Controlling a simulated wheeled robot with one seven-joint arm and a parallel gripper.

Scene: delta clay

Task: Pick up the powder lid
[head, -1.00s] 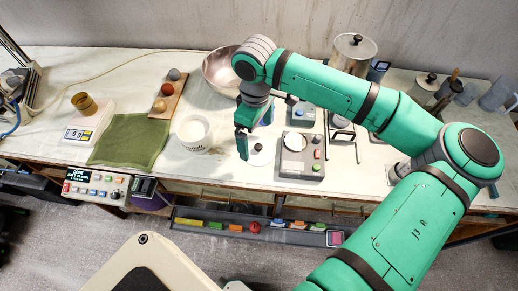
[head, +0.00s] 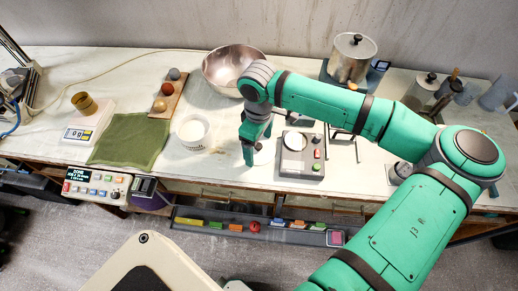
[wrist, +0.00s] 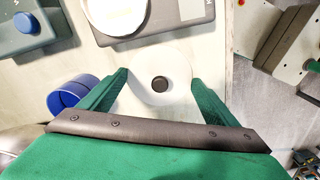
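The powder lid is a round white disc with a black knob (wrist: 160,84); in the wrist view it lies on the bench between my fingers. In the head view only a bit of its white rim (head: 264,157) shows beside my gripper (head: 250,161). My gripper (wrist: 160,77) is open, with one green finger to each side of the knob and a gap on both sides. The fingers reach over the white disc; I cannot tell their exact height above it.
A grey scale (head: 303,166) with a white dish (head: 294,141) stands just right of my gripper. A white tub (head: 193,133) stands to the left. A blue cylinder (wrist: 72,95) is near one finger. The bench's front edge is close by.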

